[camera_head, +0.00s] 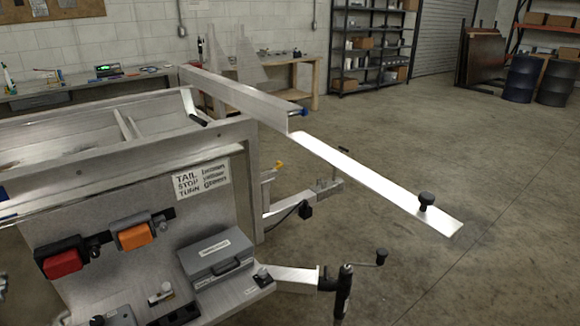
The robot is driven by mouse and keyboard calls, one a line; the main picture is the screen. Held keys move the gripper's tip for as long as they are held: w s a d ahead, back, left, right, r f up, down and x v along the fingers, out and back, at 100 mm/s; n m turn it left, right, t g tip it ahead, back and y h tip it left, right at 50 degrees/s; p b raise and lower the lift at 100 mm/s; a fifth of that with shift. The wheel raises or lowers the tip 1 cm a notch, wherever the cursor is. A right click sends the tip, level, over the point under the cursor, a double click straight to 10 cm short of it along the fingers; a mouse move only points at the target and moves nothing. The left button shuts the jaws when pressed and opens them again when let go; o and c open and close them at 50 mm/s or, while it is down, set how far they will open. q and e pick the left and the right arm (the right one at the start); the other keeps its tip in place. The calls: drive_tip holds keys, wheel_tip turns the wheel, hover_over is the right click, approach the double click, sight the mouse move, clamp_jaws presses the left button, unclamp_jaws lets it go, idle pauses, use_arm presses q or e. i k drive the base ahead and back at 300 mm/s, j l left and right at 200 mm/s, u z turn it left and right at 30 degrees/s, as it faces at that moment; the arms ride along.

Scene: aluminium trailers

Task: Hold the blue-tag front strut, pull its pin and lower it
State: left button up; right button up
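An aluminium trailer (250,170) fills the left half of the head view. A long flat metal bar (370,175) reaches out from it to the lower right, with a black knob (427,202) upright near its far end. A short slanted metal piece with a black end (198,121) stands at the trailer's top edge. Small blue spots show beside the upper rail (303,112) and at the left picture edge; I cannot tell whether either is a blue tag. I cannot make out the front strut or its pin for certain. Neither of my grippers is in view.
A crank jack (343,290) stands at the bottom centre. Workbenches and shelves (372,50) line the back wall. The right floor is clear.

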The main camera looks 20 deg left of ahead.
sight(303, 112)
drive_tip(key=u, duration=0.2)
drive_tip(key=i+l+u, duration=0.25)
drive_tip(key=l, duration=0.15)
drive_tip(key=i+l+u, duration=0.25)
drive_tip(key=l, duration=0.2)
drive_tip(key=l+u, duration=0.25)
drive_tip(key=l, duration=0.2)
drive_tip(key=i+l+u, duration=0.1)
drive_tip(key=l+u, duration=0.15)
drive_tip(key=l, duration=0.25)
drive_tip(key=l+u, duration=0.25)
drive_tip(key=l, duration=0.3)
drive_tip(key=i+l+u, duration=0.45)
drive_tip(key=l, duration=0.15)
drive_tip(key=l+u, duration=0.2)
drive_tip(key=i+l+u, duration=0.25)
drive_tip(key=l, duration=0.25)
drive_tip(key=k+j, duration=0.05)
